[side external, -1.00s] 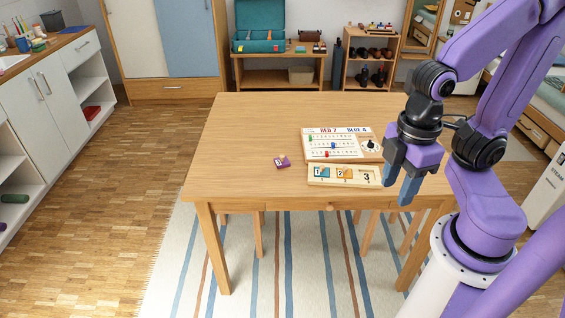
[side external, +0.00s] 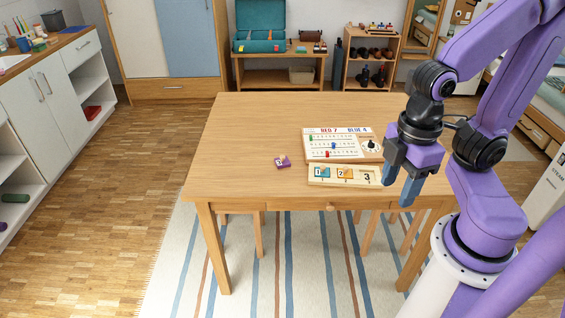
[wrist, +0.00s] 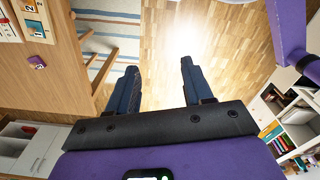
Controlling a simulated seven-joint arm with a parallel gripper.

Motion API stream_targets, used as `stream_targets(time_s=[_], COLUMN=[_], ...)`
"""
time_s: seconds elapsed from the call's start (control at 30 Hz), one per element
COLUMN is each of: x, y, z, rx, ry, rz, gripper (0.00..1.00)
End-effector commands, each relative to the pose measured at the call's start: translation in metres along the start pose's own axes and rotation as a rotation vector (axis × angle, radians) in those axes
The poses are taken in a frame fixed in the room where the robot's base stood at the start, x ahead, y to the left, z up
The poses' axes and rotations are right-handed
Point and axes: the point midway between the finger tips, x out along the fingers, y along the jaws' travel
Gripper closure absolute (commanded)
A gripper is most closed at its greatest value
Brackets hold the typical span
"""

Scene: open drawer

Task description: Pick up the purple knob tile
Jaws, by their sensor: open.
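The purple knob tile (side external: 282,162) lies flat on the wooden table (side external: 250,125), left of the two boards. It also shows small at the left of the wrist view (wrist: 37,62). My gripper (side external: 400,192) is open and empty, at the right side of the table and well to the right of the tile. Its two blue fingers (wrist: 157,85) are spread apart in the wrist view, with floor beyond them.
A tile board (side external: 344,175) with numbered spots lies right of the purple tile. Behind it lies a score board (side external: 335,144) with colored pegs and a dial (side external: 371,147). The table's left part is clear. A drawer knob (side external: 329,207) is on the front edge.

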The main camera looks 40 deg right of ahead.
Motion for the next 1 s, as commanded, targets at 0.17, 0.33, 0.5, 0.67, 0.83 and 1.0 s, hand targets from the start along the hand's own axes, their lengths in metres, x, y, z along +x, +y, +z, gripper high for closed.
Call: stream_targets(time_s=[0.17, 0.33, 0.5, 0.67, 0.83, 1.0], x=[0.003, 0.011, 0.025, 0.043, 0.067, 0.097], y=[0.015, 0.058, 0.111, 0.161, 0.213, 0.262], z=[-0.014, -0.051, -0.090, -0.121, -0.148, -0.167], rx=[-0.021, -0.085, -0.171, -0.256, -0.352, -0.453], ry=[-0.032, -0.125, -0.246, -0.367, -0.503, -0.643], rz=[0.038, 0.140, 0.244, 0.322, 0.385, 0.428], gripper=[0.49, 0.49, 0.49, 0.49, 0.49, 0.49])
